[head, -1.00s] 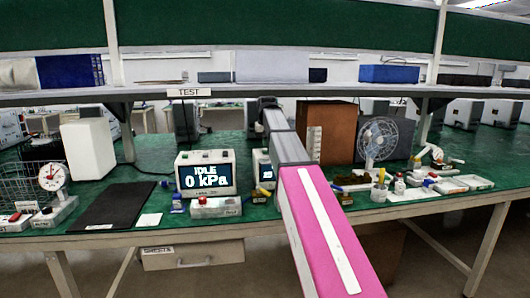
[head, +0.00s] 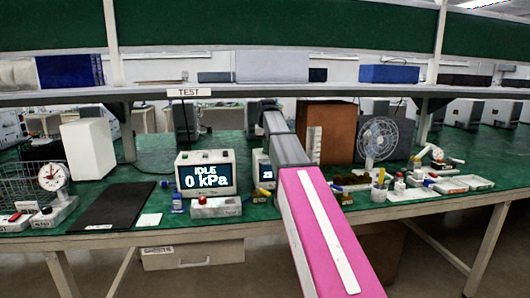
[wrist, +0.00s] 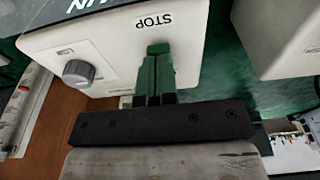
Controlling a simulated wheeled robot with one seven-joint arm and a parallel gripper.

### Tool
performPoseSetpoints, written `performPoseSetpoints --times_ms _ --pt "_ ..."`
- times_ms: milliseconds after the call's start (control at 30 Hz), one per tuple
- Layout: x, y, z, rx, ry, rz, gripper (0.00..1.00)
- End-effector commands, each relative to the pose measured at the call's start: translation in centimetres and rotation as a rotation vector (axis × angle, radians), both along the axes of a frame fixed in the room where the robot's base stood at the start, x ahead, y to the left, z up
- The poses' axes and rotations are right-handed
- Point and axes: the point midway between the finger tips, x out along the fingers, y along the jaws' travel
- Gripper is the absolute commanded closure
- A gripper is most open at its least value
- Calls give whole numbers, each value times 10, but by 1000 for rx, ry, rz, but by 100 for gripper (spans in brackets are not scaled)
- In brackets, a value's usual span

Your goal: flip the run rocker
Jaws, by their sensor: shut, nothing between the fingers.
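In the wrist view a white control box (wrist: 110,48) fills the upper left, with a grey round knob (wrist: 78,72) and an upside-down STOP label (wrist: 153,21). My gripper (wrist: 157,52) is shut and empty, its narrow green-looking fingers pointing at the box face just below that label. The fingertips overlap the face; I cannot tell whether they touch it. No run rocker shows clearly; the fingers cover that part of the face. In the head view my arm hides the gripper and partly covers a small display unit (head: 263,165).
A larger display unit (head: 206,175) reads IDLE 0 kPa, with a red-button box (head: 216,208) before it. A brown box (head: 326,130) and a fan (head: 378,138) stand right of my arm. Another pale casing (wrist: 283,40) is at the wrist view's upper right.

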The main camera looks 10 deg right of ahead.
Motion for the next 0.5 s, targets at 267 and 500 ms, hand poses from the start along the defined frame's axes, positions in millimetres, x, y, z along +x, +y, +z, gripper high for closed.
performPoseSetpoints --times_ms 267,500 --pt "0 0 -4 0 0 0 100" --pt "0 0 -7 0 0 0 100"
